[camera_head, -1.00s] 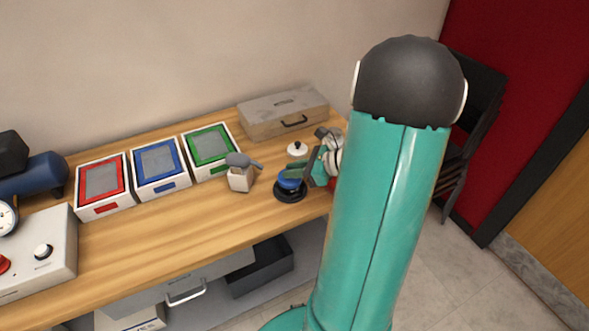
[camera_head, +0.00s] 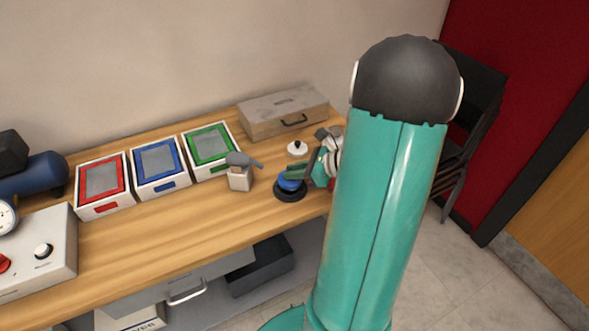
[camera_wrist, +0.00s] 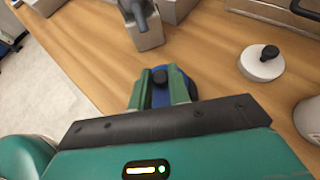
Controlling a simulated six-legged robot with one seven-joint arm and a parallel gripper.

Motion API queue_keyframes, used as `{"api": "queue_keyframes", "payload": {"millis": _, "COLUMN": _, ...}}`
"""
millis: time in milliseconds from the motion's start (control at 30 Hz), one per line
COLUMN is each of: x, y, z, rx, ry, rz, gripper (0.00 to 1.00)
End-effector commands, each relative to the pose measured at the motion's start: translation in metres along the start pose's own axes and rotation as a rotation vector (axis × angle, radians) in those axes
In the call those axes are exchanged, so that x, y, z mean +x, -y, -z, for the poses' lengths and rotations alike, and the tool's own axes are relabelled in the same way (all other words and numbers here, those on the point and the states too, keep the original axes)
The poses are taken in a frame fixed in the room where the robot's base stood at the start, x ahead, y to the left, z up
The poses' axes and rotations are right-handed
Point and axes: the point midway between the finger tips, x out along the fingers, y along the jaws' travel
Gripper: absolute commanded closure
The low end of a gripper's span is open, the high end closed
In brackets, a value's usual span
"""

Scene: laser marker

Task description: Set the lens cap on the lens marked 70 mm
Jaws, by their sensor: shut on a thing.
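My gripper (camera_wrist: 158,88) has its two green fingers on either side of a black knob (camera_wrist: 159,76) on a blue round piece. In the head view my gripper (camera_head: 297,172) is at the blue piece (camera_head: 291,184), which sits on or just above a black round base (camera_head: 289,196). I cannot tell whether they touch. A white disc with a black knob (camera_wrist: 261,66) stands apart on the bench; it also shows in the head view (camera_head: 297,149). No 70 mm marking is readable.
A grey-and-beige box-like object with a handle (camera_head: 240,178) stands left of the gripper. A grey case (camera_head: 285,115) is behind. Red, blue and green framed trays (camera_head: 159,168) line the wall side. The bench front middle (camera_head: 185,235) is clear.

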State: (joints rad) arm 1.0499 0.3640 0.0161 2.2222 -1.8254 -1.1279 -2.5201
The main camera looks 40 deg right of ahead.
Motion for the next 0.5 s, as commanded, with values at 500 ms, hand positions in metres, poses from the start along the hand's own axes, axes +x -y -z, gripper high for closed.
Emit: {"api": "queue_keyframes", "payload": {"millis": 500, "x": 0.0009, "y": 0.0, "z": 0.0026, "rx": 0.001, "ry": 0.0, "rz": 0.0, "gripper": 0.73}}
